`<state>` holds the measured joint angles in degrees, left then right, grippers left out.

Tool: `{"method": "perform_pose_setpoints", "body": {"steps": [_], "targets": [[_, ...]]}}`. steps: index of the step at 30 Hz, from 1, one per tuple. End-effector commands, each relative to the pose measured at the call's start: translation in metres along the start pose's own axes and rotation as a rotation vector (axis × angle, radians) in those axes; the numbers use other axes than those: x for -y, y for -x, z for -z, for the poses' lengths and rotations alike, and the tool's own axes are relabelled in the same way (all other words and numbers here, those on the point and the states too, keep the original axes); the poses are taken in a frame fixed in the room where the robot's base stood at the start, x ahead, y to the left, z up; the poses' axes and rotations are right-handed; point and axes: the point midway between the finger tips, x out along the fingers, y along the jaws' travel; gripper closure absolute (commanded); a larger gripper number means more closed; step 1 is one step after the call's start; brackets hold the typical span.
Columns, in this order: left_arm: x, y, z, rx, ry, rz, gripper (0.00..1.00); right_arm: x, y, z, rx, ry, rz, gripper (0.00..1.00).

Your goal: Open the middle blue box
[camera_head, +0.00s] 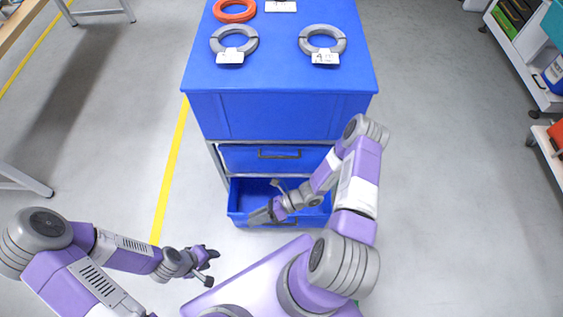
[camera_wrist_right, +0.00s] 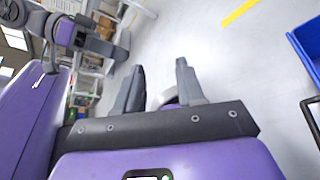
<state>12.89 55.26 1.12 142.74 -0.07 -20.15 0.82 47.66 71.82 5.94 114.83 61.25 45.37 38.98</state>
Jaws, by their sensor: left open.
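A blue box with a dark handle (camera_head: 279,155) sits shut in the grey-framed stand, under the big blue top block. Below it, another blue box (camera_head: 238,203) is pulled out, its inside showing; part of its front and handle is hidden by my right arm. My right gripper (camera_head: 262,214) is over the left front part of this lower box in the head view. In the right wrist view its fingers (camera_wrist_right: 160,84) are apart with nothing between them, and a blue box edge (camera_wrist_right: 308,42) shows at the right. My left gripper (camera_head: 206,256) is open and empty, left of the stand's front.
Shelving (camera_head: 530,80) stands at the far right.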

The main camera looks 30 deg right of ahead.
Motion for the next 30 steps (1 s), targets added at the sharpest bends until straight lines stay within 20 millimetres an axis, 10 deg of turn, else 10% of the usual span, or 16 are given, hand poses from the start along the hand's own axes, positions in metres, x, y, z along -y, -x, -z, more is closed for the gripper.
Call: {"method": "perform_pose_setpoints", "body": {"steps": [6,13,30], "targets": [[0.011,-0.031,0.002,-0.001,0.0,0.0,0.57,0.116,0.087,-0.045,0.76,-0.49,0.108,0.62],[0.015,-0.04,0.002,-0.001,0.0,0.0,0.57,0.162,0.168,-0.046,1.165,-0.607,0.127,0.62],[0.02,-0.053,0.003,-0.001,0.0,0.0,0.57,0.192,0.15,-0.104,1.201,-0.61,0.126,0.62]]}}
